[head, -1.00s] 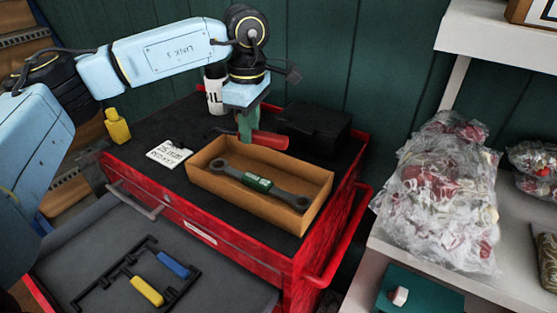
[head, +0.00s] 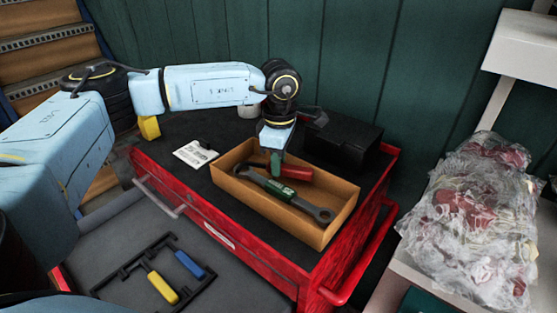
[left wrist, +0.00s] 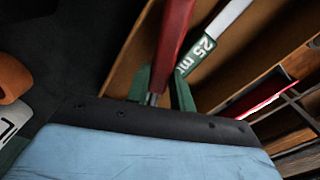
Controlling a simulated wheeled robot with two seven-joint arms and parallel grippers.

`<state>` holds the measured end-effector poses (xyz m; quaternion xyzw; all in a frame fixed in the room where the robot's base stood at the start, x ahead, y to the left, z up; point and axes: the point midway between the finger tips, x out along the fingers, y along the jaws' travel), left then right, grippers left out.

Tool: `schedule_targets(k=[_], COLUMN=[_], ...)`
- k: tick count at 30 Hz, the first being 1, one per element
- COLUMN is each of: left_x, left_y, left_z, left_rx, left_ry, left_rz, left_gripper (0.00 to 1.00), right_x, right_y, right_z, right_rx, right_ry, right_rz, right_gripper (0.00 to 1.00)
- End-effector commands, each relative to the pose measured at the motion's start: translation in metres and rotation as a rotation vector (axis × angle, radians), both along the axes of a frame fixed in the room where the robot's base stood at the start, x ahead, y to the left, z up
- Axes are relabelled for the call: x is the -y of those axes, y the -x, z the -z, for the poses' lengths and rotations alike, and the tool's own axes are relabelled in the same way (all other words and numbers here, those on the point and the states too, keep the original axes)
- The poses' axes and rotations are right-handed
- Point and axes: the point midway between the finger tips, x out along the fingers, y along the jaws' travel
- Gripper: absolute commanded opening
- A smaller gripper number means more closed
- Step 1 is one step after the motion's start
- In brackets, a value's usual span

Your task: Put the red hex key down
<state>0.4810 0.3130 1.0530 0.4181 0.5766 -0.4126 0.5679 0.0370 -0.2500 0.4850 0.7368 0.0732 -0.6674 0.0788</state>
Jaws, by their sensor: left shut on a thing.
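The red hex key (head: 297,172) has a thick red handle, which also shows in the left wrist view (left wrist: 175,38). My left gripper (head: 276,166) points down with green fingers and is shut on it. The key is inside the outline of the open cardboard box (head: 335,225), beside the box's back wall. Whether it touches the box floor I cannot tell. A dark wrench (head: 318,212) with a green middle lies in the box, in front of the key; its label shows in the left wrist view (left wrist: 205,45). My right gripper is not in view.
The box stands on the black top of a red tool cart (head: 225,232). A black case (head: 343,142) is close behind it; a white note (head: 195,154) lies left. The open drawer holds a black rack (head: 112,283) with yellow and blue handles. A plastic-wrapped bundle (head: 470,220) sits at right.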

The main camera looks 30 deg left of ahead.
Motion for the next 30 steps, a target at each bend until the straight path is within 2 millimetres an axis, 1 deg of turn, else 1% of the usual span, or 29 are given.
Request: schedule_targets(k=[5,12,13,17,25,28,30], left_x=[0.0,0.0,0.0,0.0,0.0,0.0,0.0], left_y=[0.0,0.0,0.0,0.0,0.0,0.0,-0.001], left_z=[0.0,0.007,0.007,0.006,0.004,-0.004,-0.012], left_rx=[0.001,0.0,0.0,0.0,0.0,0.001,0.002], left_ry=[0.0,0.0,0.0,0.0,0.0,0.0,0.0], left_rz=[0.0,0.001,0.001,0.001,0.001,0.0,0.0], left_gripper=[0.0,0.0,0.27,0.44,0.45,0.45,0.45], right_x=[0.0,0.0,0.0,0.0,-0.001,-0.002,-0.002], right_y=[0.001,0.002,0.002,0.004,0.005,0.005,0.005], right_z=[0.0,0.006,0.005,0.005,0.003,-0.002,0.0], right_rx=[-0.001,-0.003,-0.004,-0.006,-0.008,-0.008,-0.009], right_ry=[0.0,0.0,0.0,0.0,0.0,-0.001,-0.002], right_rz=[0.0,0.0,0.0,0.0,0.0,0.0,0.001], right_gripper=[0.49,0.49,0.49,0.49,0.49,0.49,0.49])
